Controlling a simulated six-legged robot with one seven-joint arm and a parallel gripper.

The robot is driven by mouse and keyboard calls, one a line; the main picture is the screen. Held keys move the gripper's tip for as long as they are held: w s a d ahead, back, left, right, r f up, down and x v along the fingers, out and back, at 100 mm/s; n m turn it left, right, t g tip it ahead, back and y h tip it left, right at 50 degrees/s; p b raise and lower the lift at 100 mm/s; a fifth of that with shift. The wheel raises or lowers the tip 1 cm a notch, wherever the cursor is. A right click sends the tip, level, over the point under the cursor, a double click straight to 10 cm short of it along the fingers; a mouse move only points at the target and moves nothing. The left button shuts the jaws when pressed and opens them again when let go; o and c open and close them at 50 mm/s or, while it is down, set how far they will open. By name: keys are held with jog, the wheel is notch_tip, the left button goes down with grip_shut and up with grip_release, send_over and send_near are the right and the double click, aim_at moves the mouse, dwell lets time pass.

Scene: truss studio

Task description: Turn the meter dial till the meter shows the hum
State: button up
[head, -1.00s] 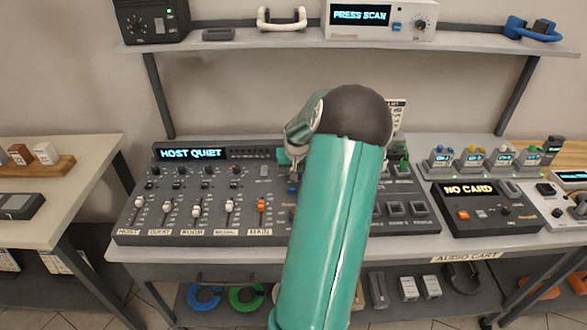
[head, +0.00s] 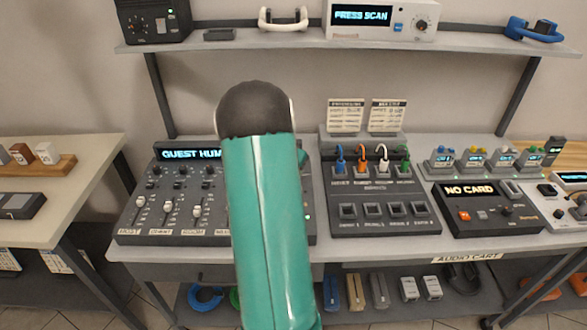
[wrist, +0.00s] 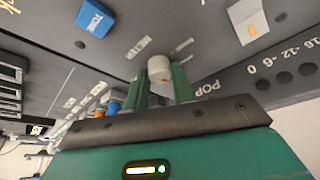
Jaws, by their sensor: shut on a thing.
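The mixing console (head: 135,232) stands on the cart's left half. Its blue-lit meter display (head: 188,155) reads "GUEST HUM", with its right end hidden behind my arm. In the wrist view, my gripper (wrist: 160,84) has its two green fingers on either side of a pale grey knob (wrist: 159,64), the meter dial, and is shut on it. In the head view my arm hides the gripper and the dial.
In the wrist view, a blue button (wrist: 95,18) marked "TONE" and a white cap (wrist: 248,22) flank the gripper. In the head view, a panel (head: 385,219) with coloured cables stands right of my arm. A shelf (head: 270,40) spans above.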

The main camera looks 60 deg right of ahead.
jog(key=shift+m, duration=0.4)
jog(key=o, duration=1)
jog(key=shift+r, duration=0.15)
jog(key=v, duration=1.3)
jog(key=shift+w+r, duration=0.25)
jog(key=shift+a, duration=0.15)
